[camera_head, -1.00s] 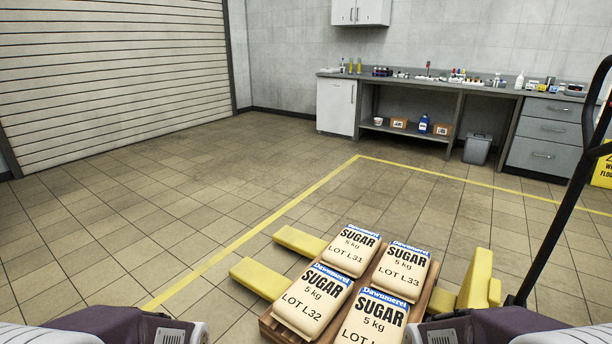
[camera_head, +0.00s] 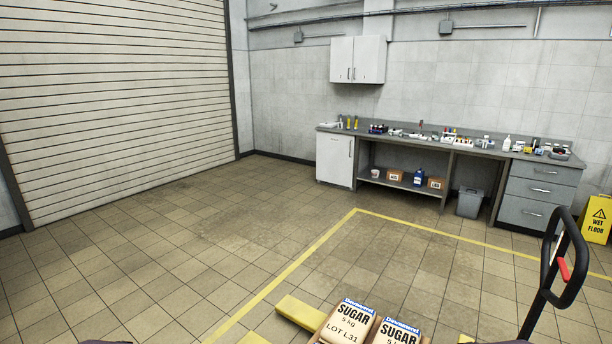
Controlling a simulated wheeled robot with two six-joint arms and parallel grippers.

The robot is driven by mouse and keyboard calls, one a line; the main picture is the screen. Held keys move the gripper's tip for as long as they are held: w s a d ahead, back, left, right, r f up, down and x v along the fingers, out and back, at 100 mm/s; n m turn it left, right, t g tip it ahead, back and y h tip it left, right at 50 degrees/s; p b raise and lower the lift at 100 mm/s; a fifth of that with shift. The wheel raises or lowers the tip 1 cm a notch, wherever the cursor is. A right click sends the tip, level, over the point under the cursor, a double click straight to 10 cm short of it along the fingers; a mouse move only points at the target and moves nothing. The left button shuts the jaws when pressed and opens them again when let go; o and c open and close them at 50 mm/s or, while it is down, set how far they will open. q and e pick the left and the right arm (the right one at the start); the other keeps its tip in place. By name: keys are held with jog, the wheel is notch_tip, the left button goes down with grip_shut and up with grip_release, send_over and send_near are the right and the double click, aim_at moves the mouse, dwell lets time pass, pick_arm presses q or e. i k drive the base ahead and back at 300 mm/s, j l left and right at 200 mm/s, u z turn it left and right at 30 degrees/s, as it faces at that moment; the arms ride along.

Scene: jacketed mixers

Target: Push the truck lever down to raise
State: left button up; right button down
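The truck's black handle loop (camera_head: 566,258) stands at the lower right, on a dark bar that runs down out of the picture. A red lever (camera_head: 563,270) sits inside the loop. A yellow fork tip (camera_head: 300,312) shows at the bottom, beside a wooden pallet with sugar bags (camera_head: 349,324) on it. The rest of the truck and pallet is cut off by the lower edge. Neither gripper is in view. Nothing is seen touching the lever.
A grey workbench (camera_head: 460,150) with bottles and racks runs along the back wall. A grey bin (camera_head: 470,202) stands under it. A yellow wet floor sign (camera_head: 597,218) stands at the right. A yellow line (camera_head: 290,268) marks the tiled floor, which is clear at the left.

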aim_at(564, 270)
jog(key=k+l+z, duration=0.2)
jog(key=l+z, duration=0.15)
jog(key=l, duration=0.85)
jog(key=l+z, duration=0.3)
jog(key=l, duration=0.95)
jog(key=k, duration=0.05)
